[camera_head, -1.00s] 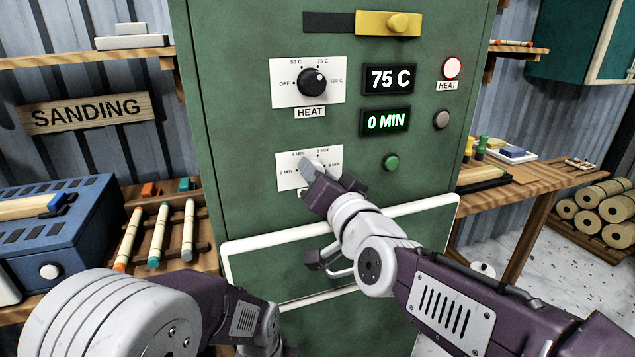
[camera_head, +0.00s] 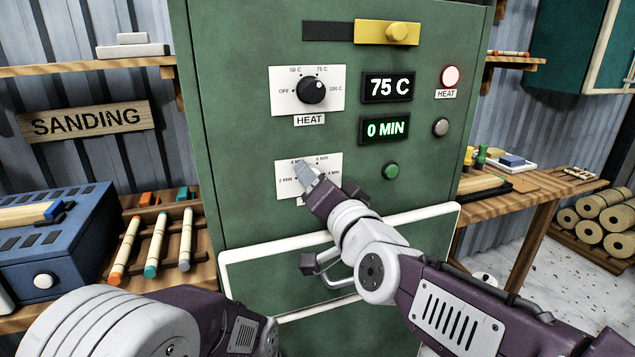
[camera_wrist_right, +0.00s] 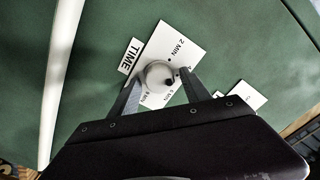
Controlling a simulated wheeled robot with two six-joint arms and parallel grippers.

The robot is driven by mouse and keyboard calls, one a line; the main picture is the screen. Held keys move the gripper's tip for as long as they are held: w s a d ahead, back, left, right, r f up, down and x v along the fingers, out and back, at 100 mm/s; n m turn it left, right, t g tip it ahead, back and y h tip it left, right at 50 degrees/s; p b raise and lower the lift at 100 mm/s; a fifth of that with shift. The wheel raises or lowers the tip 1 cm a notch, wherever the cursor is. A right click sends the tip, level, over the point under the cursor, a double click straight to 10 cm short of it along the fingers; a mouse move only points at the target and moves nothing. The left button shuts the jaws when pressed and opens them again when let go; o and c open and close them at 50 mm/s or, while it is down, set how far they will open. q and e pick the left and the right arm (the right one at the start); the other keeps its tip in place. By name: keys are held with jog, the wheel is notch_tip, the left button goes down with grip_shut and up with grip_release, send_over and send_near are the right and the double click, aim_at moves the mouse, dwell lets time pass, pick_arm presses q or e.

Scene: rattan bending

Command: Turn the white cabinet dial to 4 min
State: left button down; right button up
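The white dial (camera_wrist_right: 158,76) sits on a white plate marked in minutes, labelled TIME, on the green cabinet (camera_head: 245,130). My right gripper (camera_wrist_right: 164,80) has one finger on each side of the dial, with small gaps seeming to show. In the head view this gripper (camera_head: 305,172) covers the dial and part of the time plate (camera_head: 330,160). The time display (camera_head: 385,129) reads 0 MIN. My left gripper is out of view; only its arm shows at lower left.
Above is the black HEAT dial (camera_head: 311,89) with a 75 C display (camera_head: 388,87). A green button (camera_head: 391,171) and a grey one (camera_head: 440,127) lie right of the time plate. A white-framed panel with a handle (camera_head: 330,272) is below my right wrist.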

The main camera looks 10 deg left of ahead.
jog(key=p+v, duration=0.4)
jog(key=v, duration=0.5)
